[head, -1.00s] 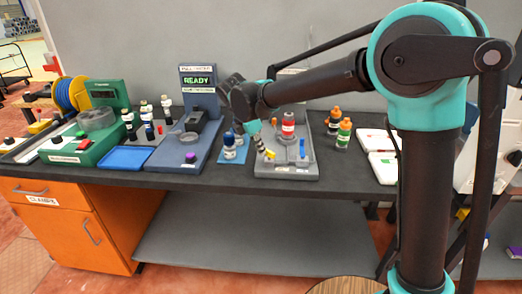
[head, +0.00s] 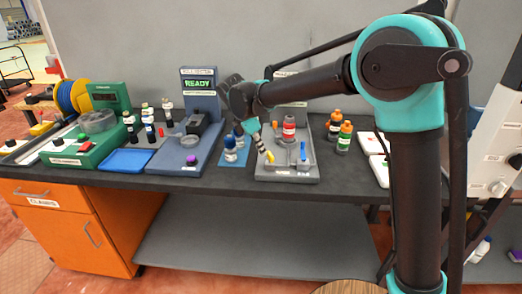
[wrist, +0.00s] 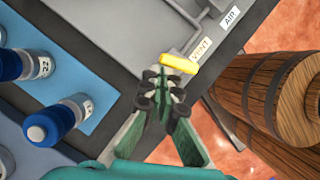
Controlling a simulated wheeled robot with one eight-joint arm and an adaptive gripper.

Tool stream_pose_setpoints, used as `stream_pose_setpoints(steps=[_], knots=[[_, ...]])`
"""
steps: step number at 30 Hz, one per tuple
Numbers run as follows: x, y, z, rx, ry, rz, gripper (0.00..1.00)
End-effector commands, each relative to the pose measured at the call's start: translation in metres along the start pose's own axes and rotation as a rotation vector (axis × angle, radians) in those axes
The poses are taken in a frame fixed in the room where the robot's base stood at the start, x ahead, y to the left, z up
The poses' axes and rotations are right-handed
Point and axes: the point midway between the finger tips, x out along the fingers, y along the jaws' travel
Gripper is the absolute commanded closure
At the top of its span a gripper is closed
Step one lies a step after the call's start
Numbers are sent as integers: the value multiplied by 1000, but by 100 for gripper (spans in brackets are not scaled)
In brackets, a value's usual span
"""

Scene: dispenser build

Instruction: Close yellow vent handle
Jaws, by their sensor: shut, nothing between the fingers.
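The yellow vent handle (wrist: 179,63) is a short yellow bar beside the VENT label (wrist: 201,48), near the front edge of the grey station tray (wrist: 122,22). It also shows as a small yellow spot in the head view (head: 270,156). My gripper (wrist: 166,84) is shut and empty, with its dark fingertips right beside the handle on the near side in the wrist view. I cannot tell whether they touch it. In the head view my gripper (head: 262,149) points down at the tray's left side, just left of the handle.
A blue mat (wrist: 60,75) with blue-capped bottles (wrist: 48,125) lies close to my gripper's left. A red-labelled bottle (head: 289,130) and a blue handle (head: 303,150) are on the tray. An AIR label (wrist: 230,16) is beyond VENT. Wooden barrels (wrist: 285,100) stand below the bench edge.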

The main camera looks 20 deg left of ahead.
Motion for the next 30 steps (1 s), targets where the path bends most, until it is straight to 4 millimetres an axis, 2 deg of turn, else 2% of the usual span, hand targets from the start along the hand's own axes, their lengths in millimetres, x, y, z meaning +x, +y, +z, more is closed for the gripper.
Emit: stream_pose_setpoints(steps=[16, 30], knots=[[1, 1, 2, 0, 0, 0, 100], [5, -12, 13, 2, -3, -4, 100]])
